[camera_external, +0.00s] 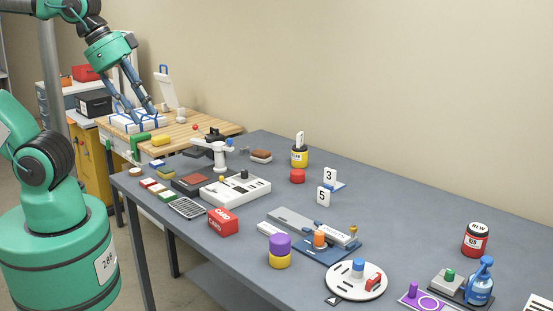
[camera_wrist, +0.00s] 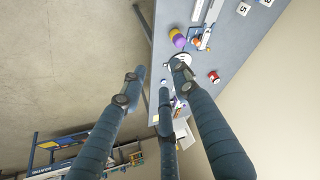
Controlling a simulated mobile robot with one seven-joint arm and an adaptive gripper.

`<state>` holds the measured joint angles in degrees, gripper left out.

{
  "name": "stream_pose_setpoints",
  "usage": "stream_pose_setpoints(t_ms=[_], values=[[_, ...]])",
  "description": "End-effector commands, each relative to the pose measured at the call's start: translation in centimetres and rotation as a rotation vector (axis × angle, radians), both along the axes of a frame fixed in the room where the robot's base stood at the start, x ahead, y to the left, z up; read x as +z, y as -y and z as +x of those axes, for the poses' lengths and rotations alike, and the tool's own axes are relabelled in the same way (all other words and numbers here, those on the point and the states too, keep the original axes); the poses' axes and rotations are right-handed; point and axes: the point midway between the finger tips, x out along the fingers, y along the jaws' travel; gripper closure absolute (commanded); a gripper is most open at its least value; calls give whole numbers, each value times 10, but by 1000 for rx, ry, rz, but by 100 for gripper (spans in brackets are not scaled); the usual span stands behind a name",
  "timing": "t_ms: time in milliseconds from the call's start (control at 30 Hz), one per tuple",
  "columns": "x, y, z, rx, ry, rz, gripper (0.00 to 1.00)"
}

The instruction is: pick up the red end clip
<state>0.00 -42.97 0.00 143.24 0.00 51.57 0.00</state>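A small red clip-like piece (camera_external: 374,281), which I take for the red end clip, sits on the round white plate (camera_external: 341,286) near the front of the grey table. A blue-topped piece (camera_external: 358,268) stands beside it on the plate. In the wrist view the white plate (camera_wrist: 181,58) is partly covered by a finger, and I cannot make out the clip there. My gripper (camera_external: 141,112) is at the upper left, far from the clip, in front of the wooden bench in the picture. In the wrist view my gripper (camera_wrist: 160,76) has its three fingers spread, with nothing between them.
The grey table (camera_external: 400,225) is crowded. A purple and yellow cylinder stack (camera_external: 280,250), a blue tray (camera_external: 330,250), a red-labelled can (camera_external: 475,240) and a blue spray bottle (camera_external: 480,283) stand around the plate. A red card box (camera_external: 223,222) is further left.

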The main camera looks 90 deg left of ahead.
Motion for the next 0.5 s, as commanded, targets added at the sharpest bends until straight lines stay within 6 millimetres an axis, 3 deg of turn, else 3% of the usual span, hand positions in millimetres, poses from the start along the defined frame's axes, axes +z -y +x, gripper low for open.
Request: stream_pose_setpoints(t_ms=[267, 500], values=[[3, 0, 11, 16, -8, -3, 70], [9, 0, 51, 79, -36, -14, 70]])
